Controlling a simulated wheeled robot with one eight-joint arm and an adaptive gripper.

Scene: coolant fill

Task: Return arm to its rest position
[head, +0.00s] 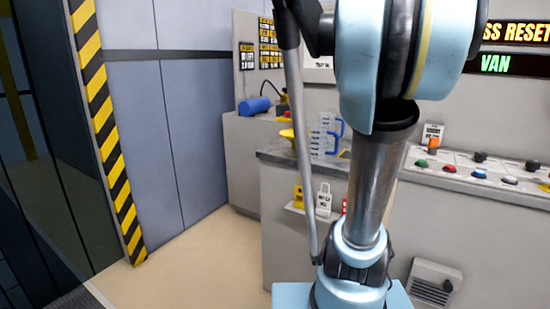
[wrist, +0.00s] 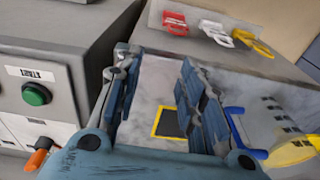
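My gripper (wrist: 157,75) shows in the wrist view with its two blue-grey fingers spread apart. The gap between them is empty, and grey worktop shows through it. A dark square with a yellow outline (wrist: 171,121) lies on that worktop, seen between the fingers. A clear jug with a blue handle (wrist: 268,127) is just right of the right finger, apart from it as far as I can tell. In the head view my blue and grey arm stands in front of the counter, and my gripper cannot be made out there.
A button panel (head: 475,176) is at the right. A green button (wrist: 36,95) is on a box left of my gripper. Open floor (head: 205,262) lies at the left.

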